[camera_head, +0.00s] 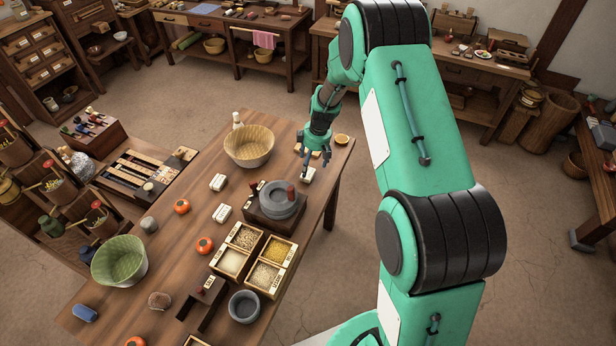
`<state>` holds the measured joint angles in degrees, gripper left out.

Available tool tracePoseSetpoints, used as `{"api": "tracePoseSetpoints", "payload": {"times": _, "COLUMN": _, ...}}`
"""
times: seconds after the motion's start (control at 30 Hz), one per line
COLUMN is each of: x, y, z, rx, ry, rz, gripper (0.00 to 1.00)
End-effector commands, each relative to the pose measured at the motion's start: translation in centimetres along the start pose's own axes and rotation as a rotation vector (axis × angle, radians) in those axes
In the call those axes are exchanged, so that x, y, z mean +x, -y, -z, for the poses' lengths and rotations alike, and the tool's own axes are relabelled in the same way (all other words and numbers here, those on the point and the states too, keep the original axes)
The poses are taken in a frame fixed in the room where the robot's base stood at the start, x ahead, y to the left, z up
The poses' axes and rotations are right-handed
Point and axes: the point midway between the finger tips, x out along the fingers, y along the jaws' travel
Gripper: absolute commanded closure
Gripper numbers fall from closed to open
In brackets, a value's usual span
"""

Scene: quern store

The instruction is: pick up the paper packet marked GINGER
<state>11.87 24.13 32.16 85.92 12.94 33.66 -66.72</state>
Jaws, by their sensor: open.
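Three small white packets lie on the wooden table: one near the right edge (308,175), one left of the basket's front (218,182), and one left of the stone quern (222,213). Their markings are too small to read, so I cannot tell which is GINGER. My gripper (315,156) is open and points down near the table's far right end. In the picture it is just above the packet near the right edge. I cannot tell its exact height or whether it touches anything.
A woven basket (249,146) stands left of my gripper. The grey stone quern (277,200) and a divided grain box (245,237) stand nearer. Tomatoes (182,206) and a green basket (120,262) are further left.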

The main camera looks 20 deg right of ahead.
Motion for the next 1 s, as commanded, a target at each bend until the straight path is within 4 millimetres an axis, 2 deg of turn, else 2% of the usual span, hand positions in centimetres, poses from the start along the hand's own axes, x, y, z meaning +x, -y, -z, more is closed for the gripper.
{"api": "tracePoseSetpoints", "payload": {"times": 0.43, "x": 0.5, "y": 0.0, "z": 0.0, "rx": 0.0, "ry": 0.0, "rz": 0.001, "gripper": 0.23}}
{"api": "tracePoseSetpoints", "payload": {"times": 0.8, "x": 4.5, "y": 0.0, "z": 0.1, "rx": 0.001, "ry": 0.0, "rz": 0.001, "gripper": 0.23}}
{"api": "tracePoseSetpoints", "payload": {"times": 1.0, "x": 5.3, "y": 0.0, "z": 0.1, "rx": 0.0, "ry": 0.0, "rz": 0.0, "gripper": 0.23}}
